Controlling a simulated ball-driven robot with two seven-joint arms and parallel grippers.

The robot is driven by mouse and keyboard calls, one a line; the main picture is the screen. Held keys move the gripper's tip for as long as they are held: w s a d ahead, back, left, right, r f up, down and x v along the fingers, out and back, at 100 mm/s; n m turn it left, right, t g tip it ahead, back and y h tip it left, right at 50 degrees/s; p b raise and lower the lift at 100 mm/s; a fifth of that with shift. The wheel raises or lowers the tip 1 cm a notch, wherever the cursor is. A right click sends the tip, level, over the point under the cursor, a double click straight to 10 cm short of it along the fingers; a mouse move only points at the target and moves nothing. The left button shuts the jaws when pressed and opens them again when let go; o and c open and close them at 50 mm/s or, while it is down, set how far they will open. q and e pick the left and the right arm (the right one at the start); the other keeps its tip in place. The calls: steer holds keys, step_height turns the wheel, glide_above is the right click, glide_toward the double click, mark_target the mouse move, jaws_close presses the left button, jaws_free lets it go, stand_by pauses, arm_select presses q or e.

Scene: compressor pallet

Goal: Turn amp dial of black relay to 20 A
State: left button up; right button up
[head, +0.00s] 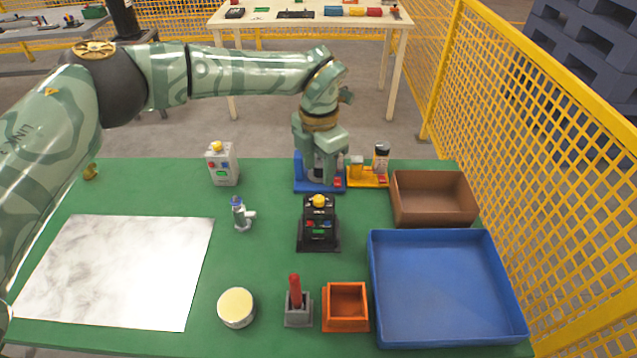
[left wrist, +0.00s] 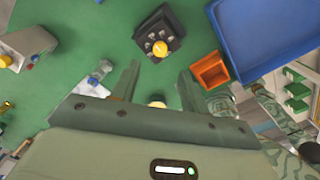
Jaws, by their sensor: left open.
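The black relay (head: 319,232) stands on the green table in the middle of the head view, with a yellow dial (head: 319,201) on top and small red, blue and green parts on its face. It also shows in the left wrist view (left wrist: 172,28), beyond the fingertips, its yellow dial (left wrist: 160,48) facing the camera. The dial's setting is too small to read. My left gripper (head: 322,176) is open and empty, pointing down behind the relay, in front of or over a blue fixture (head: 303,186). Its two fingers (left wrist: 158,80) are apart in the wrist view. My right gripper is not seen.
A similar grey-white relay (head: 222,170) stands at the back left. A small grey valve-like part (head: 242,215) lies left of the black relay. A yellow stand (head: 368,180), brown box (head: 433,215), blue tray (head: 450,338) and orange box (head: 345,322) lie to the right and front.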

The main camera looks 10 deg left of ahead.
arm_select(q)
step_height(320, 180, up, 8)
steer(key=shift+p, duration=0.3)
steer(key=shift+f, duration=0.1)
